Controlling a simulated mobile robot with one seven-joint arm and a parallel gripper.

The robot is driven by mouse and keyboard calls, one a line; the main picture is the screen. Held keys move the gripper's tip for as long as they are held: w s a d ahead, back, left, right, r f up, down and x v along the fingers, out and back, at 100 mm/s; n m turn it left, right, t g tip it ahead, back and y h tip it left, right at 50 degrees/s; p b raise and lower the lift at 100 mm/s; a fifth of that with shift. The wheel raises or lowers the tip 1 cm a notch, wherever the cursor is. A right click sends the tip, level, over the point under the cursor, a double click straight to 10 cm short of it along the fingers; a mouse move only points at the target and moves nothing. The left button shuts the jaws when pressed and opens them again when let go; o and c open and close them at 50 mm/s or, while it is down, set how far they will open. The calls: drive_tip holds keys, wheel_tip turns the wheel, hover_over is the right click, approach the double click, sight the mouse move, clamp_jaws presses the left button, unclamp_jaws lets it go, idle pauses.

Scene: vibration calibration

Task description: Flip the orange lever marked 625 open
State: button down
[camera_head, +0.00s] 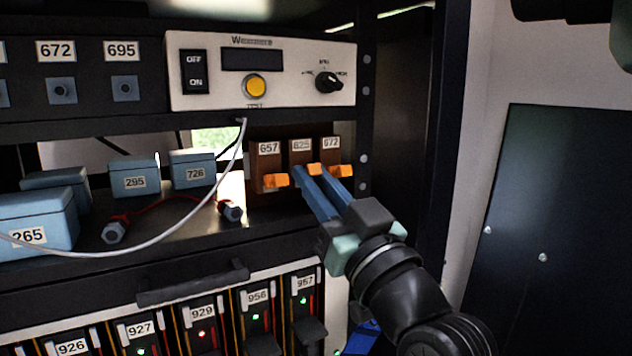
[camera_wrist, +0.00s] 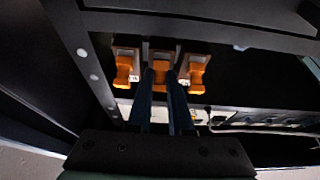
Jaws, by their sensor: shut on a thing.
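Three brown blocks with orange levers stand side by side on the rack shelf, marked 657, 625 and 972 or similar. The middle orange lever, marked 625 (camera_head: 314,169), is between the tips of my gripper (camera_head: 311,176). In the wrist view the middle lever (camera_wrist: 161,85) lies between the two blue fingers of my gripper (camera_wrist: 162,78), which are shut on it. The fingers hide part of the lever and of its brown block. The 657 lever (camera_head: 276,181) is left of the fingers and the right lever (camera_head: 342,171) is right of them.
A white panel (camera_head: 300,60) with a yellow button and a knob is above. Blue boxes, including 726 (camera_head: 193,170), stand to the left. A white cable (camera_head: 225,178) hangs left of the levers. Numbered modules (camera_head: 256,310) sit below. A dark rack post (camera_head: 364,120) stands close on the right.

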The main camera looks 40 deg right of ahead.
drive_tip(key=f+t+b, duration=0.1)
drive_tip(key=b, duration=0.5)
drive_tip(key=shift+t, duration=0.3)
drive_tip(key=b, duration=0.3)
drive_tip(key=shift+f+t+h+b, duration=0.1)
drive_tip(key=shift+t+h+b, duration=0.2)
drive_tip(key=shift+t, duration=0.1)
drive_tip(key=shift+h+b, duration=0.3)
drive_tip(key=shift+b, duration=0.4)
drive_tip(key=shift+r, duration=0.25)
drive_tip(key=c, duration=0.8)
unclamp_jaws()
drive_tip(key=shift+t, duration=0.3)
